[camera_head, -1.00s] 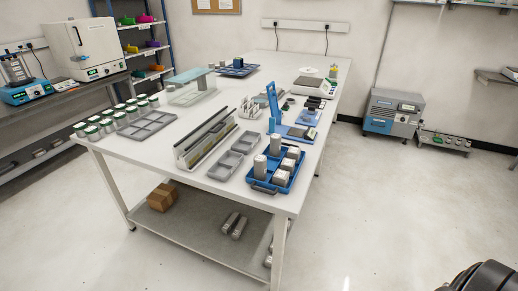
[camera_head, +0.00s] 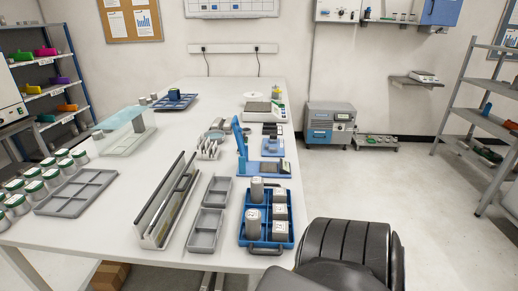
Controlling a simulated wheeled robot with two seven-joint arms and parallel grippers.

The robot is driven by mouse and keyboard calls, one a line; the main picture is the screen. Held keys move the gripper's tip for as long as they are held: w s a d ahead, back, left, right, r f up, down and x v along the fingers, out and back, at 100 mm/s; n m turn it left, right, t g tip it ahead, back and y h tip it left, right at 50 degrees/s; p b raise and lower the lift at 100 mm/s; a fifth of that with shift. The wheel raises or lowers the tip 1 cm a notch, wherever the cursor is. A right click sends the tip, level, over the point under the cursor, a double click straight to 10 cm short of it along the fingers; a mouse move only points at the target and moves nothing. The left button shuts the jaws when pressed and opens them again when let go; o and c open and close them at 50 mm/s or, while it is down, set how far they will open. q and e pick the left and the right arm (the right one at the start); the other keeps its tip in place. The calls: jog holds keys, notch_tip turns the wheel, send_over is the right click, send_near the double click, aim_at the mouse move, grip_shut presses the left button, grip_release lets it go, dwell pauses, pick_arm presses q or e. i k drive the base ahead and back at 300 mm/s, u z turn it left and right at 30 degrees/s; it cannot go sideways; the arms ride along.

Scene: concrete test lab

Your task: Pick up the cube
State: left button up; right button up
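Three grey metal cubes with white labels on top stand in a line along the right side of a blue tray (camera_head: 267,243) near the front right of the white table. They are the back cube (camera_head: 280,196), the middle cube (camera_head: 280,212) and the front cube (camera_head: 280,232). Two taller grey cylinders, a back one (camera_head: 257,190) and a front one (camera_head: 253,224), stand in the tray's left side. Neither gripper shows. A black ribbed part of my own arm shows at the bottom right, close to the tray's right side.
Two grey trays (camera_head: 202,232) lie left of the blue tray. A long slotted rack (camera_head: 168,205) stands further left. A grey divided tray (camera_head: 75,193) and several green-lidded jars (camera_head: 33,189) are at the left. A blue stand (camera_head: 241,150) is behind the blue tray. Open floor lies right of the table.

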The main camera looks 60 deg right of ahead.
aim_at(280, 193)
jog(key=z, duration=0.35)
jog(key=i, duration=0.75)
jog(key=z, duration=0.85)
jog(key=i, duration=0.4)
jog(key=z, duration=0.4)
